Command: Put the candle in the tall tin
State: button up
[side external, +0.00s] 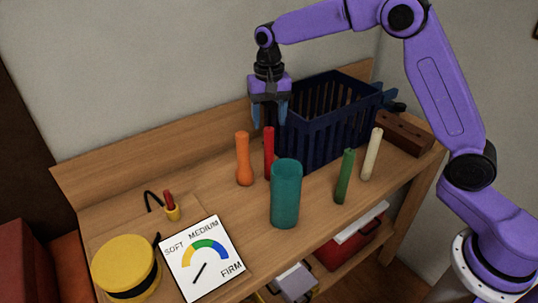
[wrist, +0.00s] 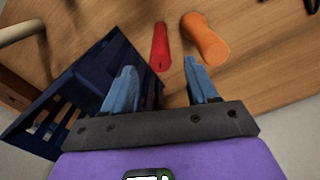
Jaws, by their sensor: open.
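The tall tin appears to be the teal cylinder (side external: 286,195), upright at the middle of the bench. Three slim upright sticks look like candles: a red one (side external: 269,152), a green one (side external: 344,177) and a cream one (side external: 371,154). I cannot tell which the task means. My gripper (side external: 268,118) is open and empty, pointing down above the red stick, close to the basket. In the wrist view, my gripper's fingers (wrist: 158,76) are spread, with the red stick (wrist: 160,44) beyond the gap between them. The teal tin is not visible there.
An orange flared piece (side external: 243,160) stands left of the red stick. A yellow round container (side external: 124,262) and a dial card (side external: 203,260) lie front left.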

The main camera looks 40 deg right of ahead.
jog(key=shift+f, duration=1.4)
grip_shut()
jog(key=shift+r, duration=0.1)
